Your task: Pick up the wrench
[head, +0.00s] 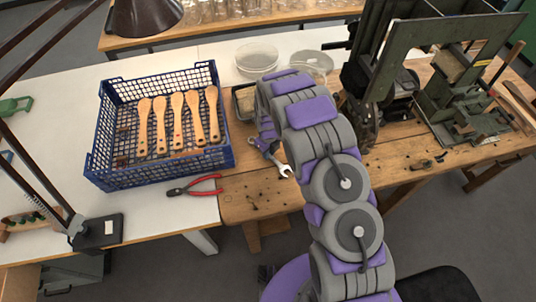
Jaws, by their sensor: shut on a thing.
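The wrench (281,163) is a small metal tool with an open jaw end pointing down and to the right in the head view. My gripper (265,145) is at the wrench's upper part and is shut on it, over the left part of the wooden workbench (256,187). The gripper covers the far part of the wrench. I cannot tell whether the wrench touches the bench top or is held above it.
Clear round dishes (257,58) sit behind my arm. A large green machine (440,75) stands on the right.

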